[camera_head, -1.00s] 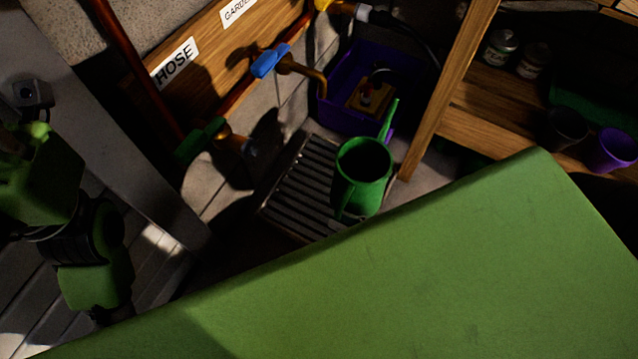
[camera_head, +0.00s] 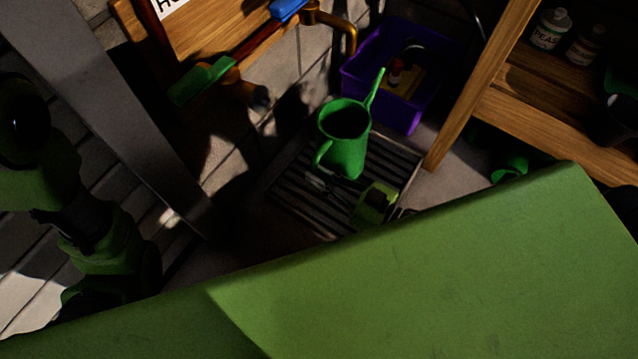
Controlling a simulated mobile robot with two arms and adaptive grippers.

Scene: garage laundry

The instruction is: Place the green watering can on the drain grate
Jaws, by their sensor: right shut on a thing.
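The green watering can (camera_head: 345,152) is upright, with its spout pointing up and to the right. It shows over the far part of the slatted drain grate (camera_head: 398,165); I cannot tell whether its base touches the slats. My right gripper (camera_head: 322,181) is at the near side of the can, shut on it low by the handle. Most of my right arm is hidden. My left arm shows in shadow at the left edge, but its gripper does not show.
A purple bin (camera_head: 404,116) with small items in it stands just behind the grate. A wooden shelf (camera_head: 545,122) with jars is at the right. Pipes and a brass tap (camera_head: 341,30) are on the wall behind. A grey post (camera_head: 105,115) stands at the left.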

